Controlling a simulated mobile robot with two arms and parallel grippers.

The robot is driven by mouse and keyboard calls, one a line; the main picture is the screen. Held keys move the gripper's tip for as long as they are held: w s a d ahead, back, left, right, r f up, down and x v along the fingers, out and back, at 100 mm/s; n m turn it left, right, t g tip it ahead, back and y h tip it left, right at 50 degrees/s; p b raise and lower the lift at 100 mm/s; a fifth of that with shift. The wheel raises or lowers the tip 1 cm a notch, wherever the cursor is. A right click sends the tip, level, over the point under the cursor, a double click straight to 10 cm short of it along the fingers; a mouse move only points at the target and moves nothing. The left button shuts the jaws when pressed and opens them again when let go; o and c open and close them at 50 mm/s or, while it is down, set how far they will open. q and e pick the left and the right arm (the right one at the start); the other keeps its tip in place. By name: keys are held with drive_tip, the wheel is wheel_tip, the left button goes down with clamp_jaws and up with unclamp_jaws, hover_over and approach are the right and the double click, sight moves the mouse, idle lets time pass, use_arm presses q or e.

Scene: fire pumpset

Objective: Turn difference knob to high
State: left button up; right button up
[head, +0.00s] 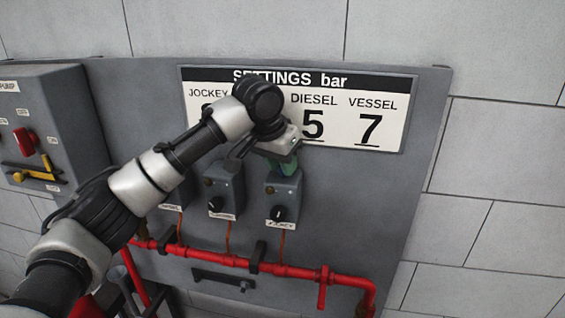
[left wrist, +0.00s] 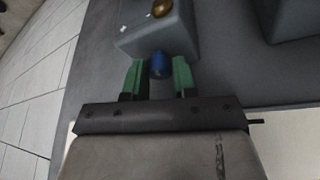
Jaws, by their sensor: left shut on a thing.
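A grey switch box (head: 284,195) is the rightmost of three on the grey panel, with a black dial on its face. My left gripper (head: 284,168) comes from above and reaches the top end of this box. In the left wrist view a blue knob (left wrist: 159,65) sticks out of the end of the grey box (left wrist: 148,36). The green fingers of my left gripper (left wrist: 158,80) are on either side of the knob, closed on it. In the head view the knob is hidden by the gripper. My right gripper is not in view.
Two similar boxes, one the middle box (head: 222,190), stand to the left. A settings board (head: 390,88) hangs above, partly covered by my left arm. Red pipes (head: 205,256) run below. A control cabinet (head: 62,105) is at the far left.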

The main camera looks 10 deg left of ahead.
use_arm(q)
drive_tip(key=shift+a+r+m, duration=0.1)
drive_tip(key=shift+m, duration=0.4)
drive_tip(key=o, duration=0.9)
drive_tip(key=shift+a, duration=0.1)
drive_tip(key=shift+s+r, duration=0.1)
drive_tip(key=shift+r, duration=0.15)
drive_tip(key=b+v, duration=0.4)
drive_tip(key=v, duration=0.6)
drive_tip(key=shift+a, duration=0.35)
